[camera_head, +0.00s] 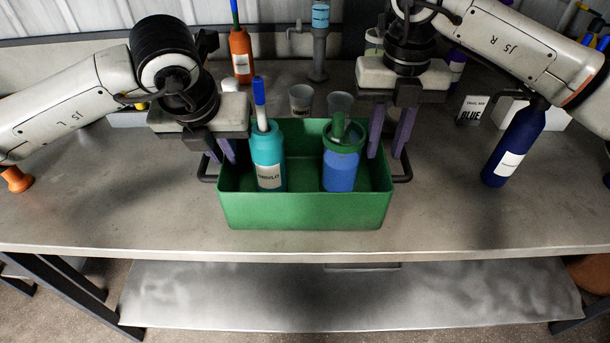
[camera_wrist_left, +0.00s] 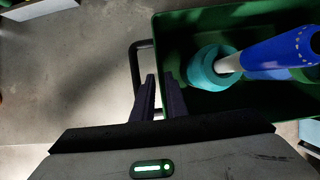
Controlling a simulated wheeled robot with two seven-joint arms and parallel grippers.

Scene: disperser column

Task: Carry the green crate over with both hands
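The green crate (camera_head: 305,210) stands on the workbench, with a dark handle at each end. It holds a teal bottle (camera_head: 268,160) with a blue-and-white stick in it, and a blue bottle (camera_head: 341,170) with a green top. My left gripper (camera_head: 221,156) is open by the left handle (camera_head: 206,170); in the left wrist view its fingers (camera_wrist_left: 160,78) point down between the handle's outer bar (camera_wrist_left: 134,70) and the crate wall. My right gripper (camera_head: 385,153) is open at the right handle (camera_head: 405,166). I cannot tell whether either touches its handle.
An orange bottle (camera_head: 240,55) and a tap-like column (camera_head: 319,40) stand behind the crate, with small cups (camera_head: 301,100) between. A dark blue bottle (camera_head: 515,145) stands right. An orange object (camera_head: 16,180) is far left.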

